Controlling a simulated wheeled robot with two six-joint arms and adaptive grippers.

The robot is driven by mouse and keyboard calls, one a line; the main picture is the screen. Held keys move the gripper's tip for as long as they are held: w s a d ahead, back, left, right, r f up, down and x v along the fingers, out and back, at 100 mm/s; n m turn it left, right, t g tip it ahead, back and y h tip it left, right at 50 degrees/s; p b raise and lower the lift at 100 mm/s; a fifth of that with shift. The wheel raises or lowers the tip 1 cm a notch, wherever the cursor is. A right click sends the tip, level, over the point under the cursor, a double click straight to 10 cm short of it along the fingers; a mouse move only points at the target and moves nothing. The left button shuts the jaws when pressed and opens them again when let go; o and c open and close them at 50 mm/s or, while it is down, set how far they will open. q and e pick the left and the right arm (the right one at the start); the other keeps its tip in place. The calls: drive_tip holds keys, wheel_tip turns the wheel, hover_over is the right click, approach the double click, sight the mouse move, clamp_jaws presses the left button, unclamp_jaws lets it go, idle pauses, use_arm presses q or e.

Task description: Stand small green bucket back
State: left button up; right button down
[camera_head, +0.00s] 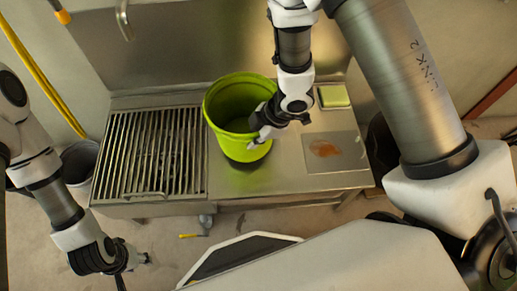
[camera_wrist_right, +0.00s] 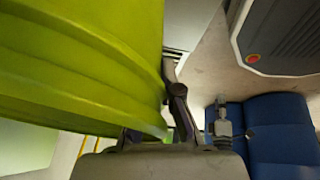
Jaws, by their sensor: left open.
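The green bucket (camera_head: 226,124) is over the steel worktop (camera_head: 285,180), to the right of the slatted grate. It is about upright, a little tilted, with its open mouth up. A dark shadow lies under its base; I cannot tell if it touches the top. My right gripper (camera_head: 262,126) is at the bucket's right side, its fingers closed at the wall. In the right wrist view, the bucket's ribbed green wall (camera_wrist_right: 80,70) fills the left, with one dark finger against its edge; the other finger is mostly hidden. My left gripper (camera_head: 139,258) is open and empty, low over the floor at left.
The slatted grate (camera_head: 150,150) covers the worktop's left part. A green-and-yellow sponge (camera_head: 333,96) and a board with an orange-brown stain (camera_head: 335,151) are to the right. A grey bin (camera_head: 80,162) stands on the floor at left. A blue item (camera_wrist_right: 275,130) shows in the wrist view.

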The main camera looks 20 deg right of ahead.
sight(259, 149)
drive_tip(key=shift+w+d, duration=0.55)
drive_tip(key=shift+d, duration=0.3)
wheel_tip(259, 149, down, 4)
drive_tip(key=b, duration=0.4)
drive_tip(key=shift+b, duration=0.35)
drive_tip(key=shift+r, duration=0.25)
drive_tip(key=shift+f, duration=0.2)
drive_tip(key=c, duration=1.3)
unclamp_jaws()
drive_tip(key=shift+r, duration=0.1)
drive_tip(key=p+v, duration=0.7)
drive_tip(key=v, duration=0.5)
